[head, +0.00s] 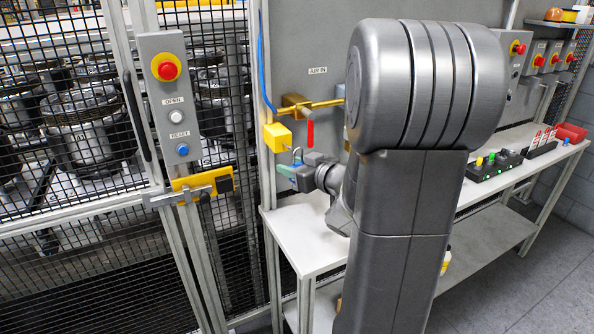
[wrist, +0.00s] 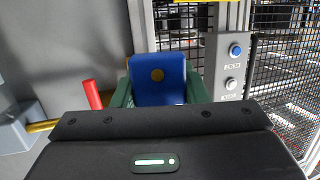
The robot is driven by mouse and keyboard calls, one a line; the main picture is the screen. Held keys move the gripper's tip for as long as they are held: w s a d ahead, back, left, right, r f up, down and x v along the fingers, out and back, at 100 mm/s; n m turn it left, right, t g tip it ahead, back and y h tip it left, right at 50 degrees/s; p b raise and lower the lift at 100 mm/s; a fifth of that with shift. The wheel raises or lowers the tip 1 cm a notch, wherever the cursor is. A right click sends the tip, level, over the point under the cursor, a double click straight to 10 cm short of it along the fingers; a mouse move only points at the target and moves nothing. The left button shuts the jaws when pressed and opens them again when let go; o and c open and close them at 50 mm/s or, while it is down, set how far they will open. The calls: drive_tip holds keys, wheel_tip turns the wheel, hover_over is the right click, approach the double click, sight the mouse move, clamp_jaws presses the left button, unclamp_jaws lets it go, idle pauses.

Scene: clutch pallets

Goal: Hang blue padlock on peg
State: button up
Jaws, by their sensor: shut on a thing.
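My gripper (head: 289,171) is shut on the blue padlock (wrist: 158,88). In the wrist view its two green fingers press on either side of the padlock body, and a round brass spot shows on its near face. In the head view the fingers mostly hide the padlock body; a small grey loop, apparently its shackle (head: 297,153), stands up above them. The gripper is just below and slightly right of a yellow block (head: 276,137) on the frame post. I cannot make out the peg clearly in either view.
A brass pipe with a red lever (head: 310,133) is close above the gripper. A button panel (head: 171,97) and a yellow door latch (head: 203,187) are to the left on the mesh fence. A white bench (head: 306,236) lies below, with small boxes farther right.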

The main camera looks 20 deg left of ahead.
drive_tip(key=w+a+f+b, duration=0.1)
drive_tip(key=w+a, duration=0.3)
drive_tip(key=a, duration=0.1)
drive_tip(key=shift+w+f, duration=0.2)
idle(0.6)
drive_tip(key=shift+a, duration=0.1)
idle(0.5)
drive_tip(key=o, duration=1.1)
drive_tip(key=v, duration=1.4)
drive_tip(key=shift+f, duration=0.15)
drive_tip(key=shift+w+a, duration=0.1)
